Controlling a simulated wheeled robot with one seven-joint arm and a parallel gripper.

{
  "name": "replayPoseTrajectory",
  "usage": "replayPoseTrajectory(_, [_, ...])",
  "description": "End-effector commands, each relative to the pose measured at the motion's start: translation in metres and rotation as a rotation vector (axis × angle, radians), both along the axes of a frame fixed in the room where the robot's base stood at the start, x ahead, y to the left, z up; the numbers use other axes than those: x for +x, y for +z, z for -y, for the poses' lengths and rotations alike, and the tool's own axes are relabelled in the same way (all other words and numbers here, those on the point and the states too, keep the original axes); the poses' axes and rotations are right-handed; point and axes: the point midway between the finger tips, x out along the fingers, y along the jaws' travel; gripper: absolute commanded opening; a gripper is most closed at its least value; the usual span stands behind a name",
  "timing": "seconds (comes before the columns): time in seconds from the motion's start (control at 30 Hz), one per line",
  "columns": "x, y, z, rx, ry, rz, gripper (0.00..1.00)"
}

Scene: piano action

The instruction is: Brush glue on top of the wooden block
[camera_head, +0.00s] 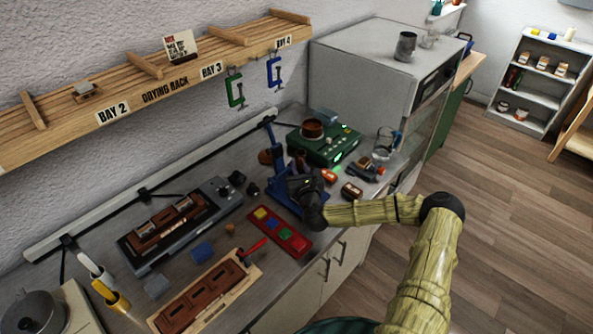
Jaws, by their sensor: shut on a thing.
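My gripper (308,188) is dark and reaches over the bench beside a blue stand (279,178). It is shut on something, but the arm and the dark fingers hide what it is. A brown pot (312,128) sits on a green device (325,147) behind the gripper. Small brown and red pieces lie just right of the gripper, one of them a dark brown piece with a light top (351,191). I cannot tell which piece is the wooden block. No brush can be made out clearly.
A red tray with coloured squares (280,232), a wooden board with brown inserts (205,295) and a black device (175,225) lie left of my gripper. A glass beaker (386,143) stands at the right. The drying rack (165,85) overhangs the back.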

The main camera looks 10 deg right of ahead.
Motion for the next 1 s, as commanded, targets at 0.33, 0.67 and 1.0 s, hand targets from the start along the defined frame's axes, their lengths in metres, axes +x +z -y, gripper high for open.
replayPoseTrajectory(0.33, [0.015,-0.003,0.022,0.0,-0.004,0.0,0.0])
replayPoseTrajectory(0.67, [0.018,-0.003,0.026,0.0,-0.002,-0.003,0.0])
replayPoseTrajectory(1.0, [0.008,-0.003,0.011,0.003,0.002,-0.005,0.0])
